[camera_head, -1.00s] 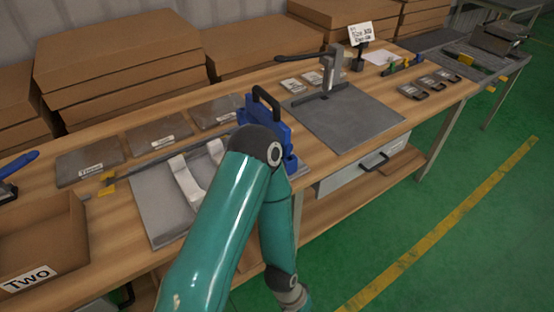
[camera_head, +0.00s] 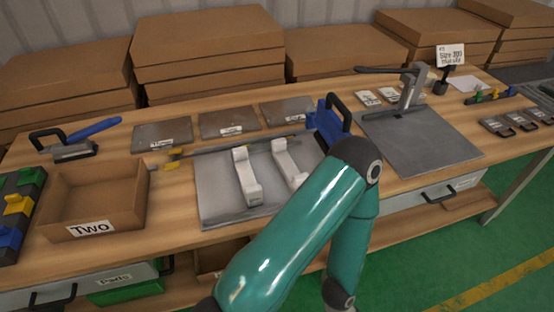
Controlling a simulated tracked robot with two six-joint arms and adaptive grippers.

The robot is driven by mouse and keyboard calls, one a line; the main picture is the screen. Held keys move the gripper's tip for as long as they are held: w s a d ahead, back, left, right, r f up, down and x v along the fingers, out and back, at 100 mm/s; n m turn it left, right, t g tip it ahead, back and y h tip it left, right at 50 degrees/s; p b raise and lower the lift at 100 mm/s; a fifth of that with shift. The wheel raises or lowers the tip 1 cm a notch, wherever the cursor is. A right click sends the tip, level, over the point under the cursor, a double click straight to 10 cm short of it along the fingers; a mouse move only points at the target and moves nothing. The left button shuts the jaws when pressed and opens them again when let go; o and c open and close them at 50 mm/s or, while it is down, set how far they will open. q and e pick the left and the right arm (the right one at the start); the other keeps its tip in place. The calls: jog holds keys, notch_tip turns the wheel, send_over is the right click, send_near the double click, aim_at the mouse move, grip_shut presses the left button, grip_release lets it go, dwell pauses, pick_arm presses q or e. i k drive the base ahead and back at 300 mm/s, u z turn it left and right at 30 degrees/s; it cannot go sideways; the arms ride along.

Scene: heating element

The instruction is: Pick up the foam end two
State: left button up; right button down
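Two white foam-like end pieces (camera_head: 246,176) and (camera_head: 289,163) lie on a grey plate (camera_head: 215,203) in the middle of the bench. I cannot tell which of them is end two. A brown open box labelled "Two" (camera_head: 92,228) stands left of the plate and looks empty inside. A teal arm of mine crosses the lower middle, in front of the plate's right side. Neither gripper shows in the view.
A blue block with a black handle (camera_head: 333,122) stands at the plate's right. A lever press (camera_head: 409,90) stands on a dark plate (camera_head: 420,145) further right. Three labelled grey pads (camera_head: 229,124) lie behind. Coloured clips (camera_head: 17,204) sit at far left. Stacked cardboard boxes (camera_head: 210,50) line the back.

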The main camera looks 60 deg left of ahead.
aim_at(292, 174)
jog(key=u, duration=0.05)
jog(key=k, duration=1.5)
jog(key=u, duration=0.45)
jog(key=i, duration=1)
jog(key=u, duration=0.1)
